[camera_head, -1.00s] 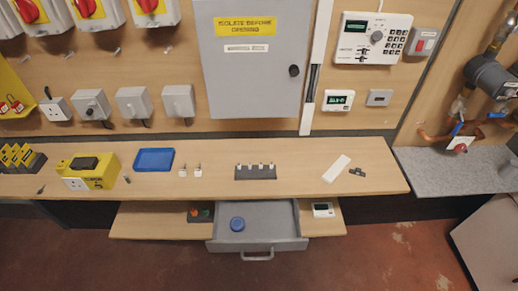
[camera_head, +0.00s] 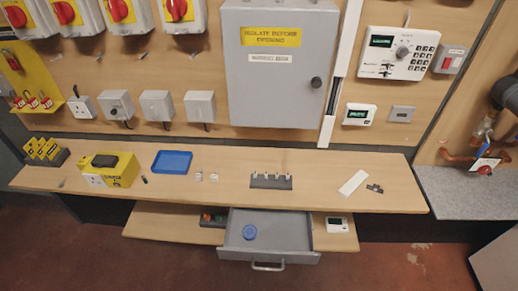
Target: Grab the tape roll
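A blue tape roll (camera_head: 249,232) lies in the open grey drawer (camera_head: 285,236) below the workbench, towards the left side of the drawer. It looks like a small round ring. The drawer is pulled out, with its handle (camera_head: 268,266) facing me. Neither of my grippers shows in the head view.
The wooden bench (camera_head: 330,192) above holds a blue tray (camera_head: 172,161), a yellow box (camera_head: 109,169) and a dark rack (camera_head: 271,181). A lower shelf (camera_head: 160,222) flanks the drawer. The red floor (camera_head: 150,265) in front looks clear. A grey cabinet (camera_head: 275,68) hangs behind.

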